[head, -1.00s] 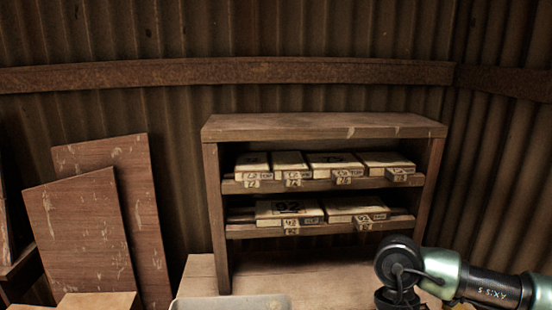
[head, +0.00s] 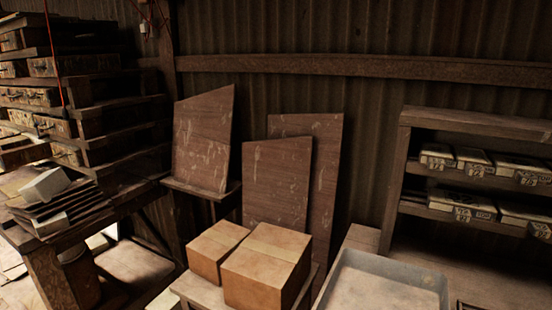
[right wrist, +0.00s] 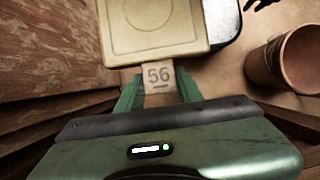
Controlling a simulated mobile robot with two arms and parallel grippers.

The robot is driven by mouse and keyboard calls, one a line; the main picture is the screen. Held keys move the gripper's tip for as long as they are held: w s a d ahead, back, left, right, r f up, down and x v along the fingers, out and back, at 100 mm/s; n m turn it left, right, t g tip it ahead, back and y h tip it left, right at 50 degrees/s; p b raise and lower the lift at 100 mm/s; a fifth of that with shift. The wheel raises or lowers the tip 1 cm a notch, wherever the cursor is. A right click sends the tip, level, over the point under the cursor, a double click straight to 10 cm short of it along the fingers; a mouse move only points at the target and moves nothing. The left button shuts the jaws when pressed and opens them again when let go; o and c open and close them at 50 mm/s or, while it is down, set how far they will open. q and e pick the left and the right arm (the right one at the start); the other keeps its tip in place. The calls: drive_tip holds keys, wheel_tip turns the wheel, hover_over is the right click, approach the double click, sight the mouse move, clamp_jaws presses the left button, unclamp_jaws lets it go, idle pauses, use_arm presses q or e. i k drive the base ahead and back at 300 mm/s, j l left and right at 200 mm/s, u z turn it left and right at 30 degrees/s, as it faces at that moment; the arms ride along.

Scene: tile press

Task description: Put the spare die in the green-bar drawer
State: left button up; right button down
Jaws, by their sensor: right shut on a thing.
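My right gripper (right wrist: 158,82) shows only in the right wrist view. It is shut on the tab, marked 56, of a cream square die (right wrist: 150,22) with a ring on its face. The die sticks out beyond the fingers, cut off by the top edge. Stacked wooden drawers (head: 45,95) with handles stand at the far left of the head view; some are pulled out unevenly. I cannot make out a green bar on any of them. My left gripper is in no view.
A bench at the left holds stacked plates with a white block (head: 46,186). Cardboard boxes (head: 265,265) and a grey tray (head: 385,285) stand in front. A shelf (head: 470,122) with numbered dies is at the right. A brown pot (right wrist: 285,62) is near the gripper.

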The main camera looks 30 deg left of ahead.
sight(22, 156)
drive_tip(key=k+j, duration=0.15)
drive_tip(key=j, duration=0.25)
drive_tip(key=k+j, duration=0.2)
drive_tip(key=j, duration=0.2)
drive_tip(key=k+j, duration=0.15)
drive_tip(key=j, duration=0.3)
drive_tip(key=k+j, duration=0.2)
drive_tip(key=j, duration=0.2)
drive_tip(key=k+j, duration=0.15)
drive_tip(key=j, duration=0.25)
drive_tip(key=k+j, duration=0.15)
drive_tip(key=j, duration=0.25)
drive_tip(key=j+z, duration=0.15)
drive_tip(key=j, duration=2.85)
drive_tip(key=k+j, duration=0.1)
drive_tip(key=j, duration=0.35)
drive_tip(key=k+j, duration=0.1)
drive_tip(key=j, duration=0.35)
drive_tip(key=k+j, duration=0.1)
drive_tip(key=j, duration=0.4)
drive_tip(key=k+j, duration=0.1)
drive_tip(key=j, duration=0.35)
drive_tip(key=k+j, duration=0.1)
drive_tip(key=j, duration=0.35)
drive_tip(key=k+j, duration=0.1)
drive_tip(key=j, duration=0.35)
drive_tip(key=i+j+z, duration=0.05)
